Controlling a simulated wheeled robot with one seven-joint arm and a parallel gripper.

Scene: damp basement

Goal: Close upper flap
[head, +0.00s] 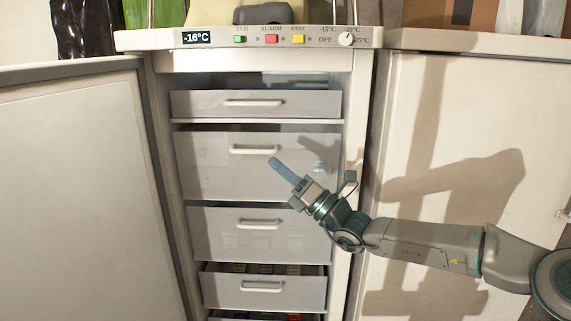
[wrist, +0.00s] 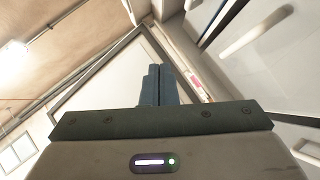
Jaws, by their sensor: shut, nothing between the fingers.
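The open freezer has a stack of grey fronts with white handles. The uppermost front (head: 205,104), likely the upper flap, sits below the control panel, with a dark gap showing above it. A taller front (head: 215,172) is below it. I cannot tell for sure how far either one is tilted out. My gripper (head: 275,163) is shut and empty, its blue fingers pointing up and left in front of the taller front, just below its handle. In the wrist view, the closed fingers (wrist: 160,85) show, with white handles (wrist: 256,31) to the upper right.
The freezer door (head: 75,180) stands open at the left. A lower drawer (head: 290,292) is partly out, with packages inside. The control panel (head: 215,38) reads -16°C. A pale cabinet (head: 450,110) stands at the right, behind my arm.

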